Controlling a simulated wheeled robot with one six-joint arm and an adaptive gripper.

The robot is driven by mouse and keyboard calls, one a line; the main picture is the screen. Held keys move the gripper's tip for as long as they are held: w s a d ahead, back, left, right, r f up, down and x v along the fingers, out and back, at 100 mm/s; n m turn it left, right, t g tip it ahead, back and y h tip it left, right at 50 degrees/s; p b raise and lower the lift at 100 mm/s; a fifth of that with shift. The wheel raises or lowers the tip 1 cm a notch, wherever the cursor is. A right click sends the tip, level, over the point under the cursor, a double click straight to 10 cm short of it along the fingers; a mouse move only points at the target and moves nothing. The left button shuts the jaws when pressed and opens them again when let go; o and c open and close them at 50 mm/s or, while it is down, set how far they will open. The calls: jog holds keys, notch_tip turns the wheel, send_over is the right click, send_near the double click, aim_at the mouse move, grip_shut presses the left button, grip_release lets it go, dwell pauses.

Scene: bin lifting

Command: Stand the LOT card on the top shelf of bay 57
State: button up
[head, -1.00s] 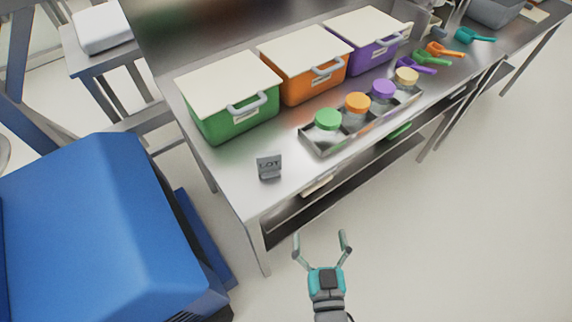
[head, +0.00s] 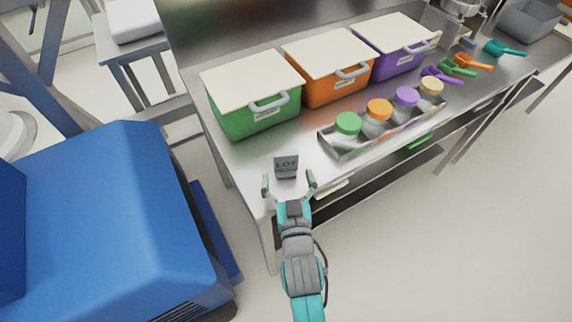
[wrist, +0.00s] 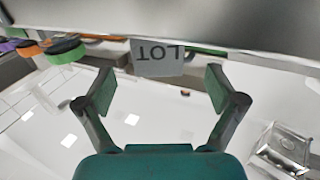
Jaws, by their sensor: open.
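The LOT card (head: 286,166) is a small grey card standing upright near the front left corner of the steel table. It also shows upside down in the wrist view (wrist: 157,58), just ahead of and between the fingertips. My gripper (head: 289,184) is open, with its fingers at the table's front edge and pointing at the card. In the wrist view the gripper (wrist: 160,90) has a clear gap between its fingers, and neither finger visibly touches the card. I see no shelf labelled bay 57 in these views.
The steel table (head: 240,160) holds green (head: 255,115), orange (head: 328,85) and purple (head: 395,60) lidded bins. A tray (head: 345,152) of jars stands right of the card, with several scoops beyond. A big blue object (head: 100,210) stands left. Open floor lies at the front right.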

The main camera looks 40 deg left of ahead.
aim_at(286, 163)
jog(key=shift+f+x, duration=0.15)
jog(key=shift+x, duration=1.15)
jog(key=shift+f+x, duration=0.15)
jog(key=shift+x, duration=1.15)
jog(key=shift+d, duration=0.1)
jog(key=c, duration=1.4)
jog(key=shift+r, duration=0.1)
jog(key=v, duration=1.8)
